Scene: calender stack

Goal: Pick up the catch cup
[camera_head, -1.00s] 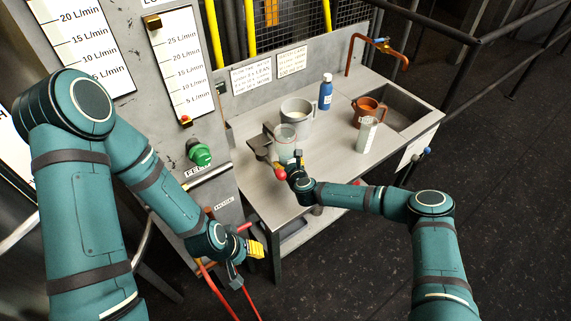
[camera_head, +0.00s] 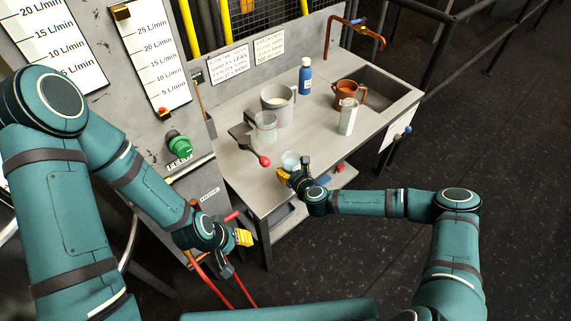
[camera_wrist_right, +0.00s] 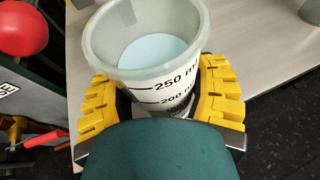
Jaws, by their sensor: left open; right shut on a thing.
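The catch cup (camera_head: 290,159) is a small translucent cup held at the front edge of the bench. In the right wrist view the cup (camera_wrist_right: 168,88) has black marks reading 250 and 200 and a pale blue inside. My right gripper (camera_head: 292,170) is shut on it. Its yellow fingers (camera_wrist_right: 162,98) press on both sides of the cup in the wrist view. I cannot tell whether the cup's base clears the bench top. My left gripper (camera_head: 240,240) is open and empty, low in front of the grey cabinet, away from the bench.
A red-knobbed lever (camera_head: 264,161) sticks out left of the cup. The sink is at right.

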